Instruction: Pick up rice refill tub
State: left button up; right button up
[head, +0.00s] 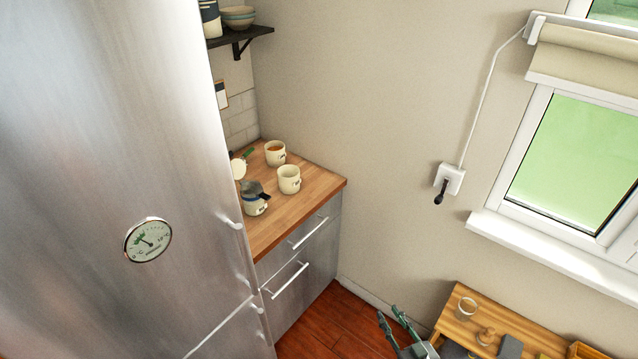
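No tub in the head view can be identified for certain as the rice refill tub. On the wooden counter stand a cream pot with orange-brown contents (275,154), a cream pot with pale contents (289,180) and a cream pot with a dark grey top (255,205). A small clear tub (465,308) stands on the low wooden bench at lower right. My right gripper (389,315) is at the bottom edge, left of the bench, with its two fingers apart and nothing between them. My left gripper is out of view.
A steel fridge (100,200) with a dial fills the left. The wooden counter (315,183) has steel drawers (305,270) below. The bench (450,325) also holds small round items (485,336) and a dark grey block (510,347).

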aim_at(288, 175)
jog(key=z, duration=0.25)
jog(key=i, duration=1.5)
jog(key=u, duration=0.95)
jog(key=i, duration=0.45)
jog(key=u, duration=0.4)
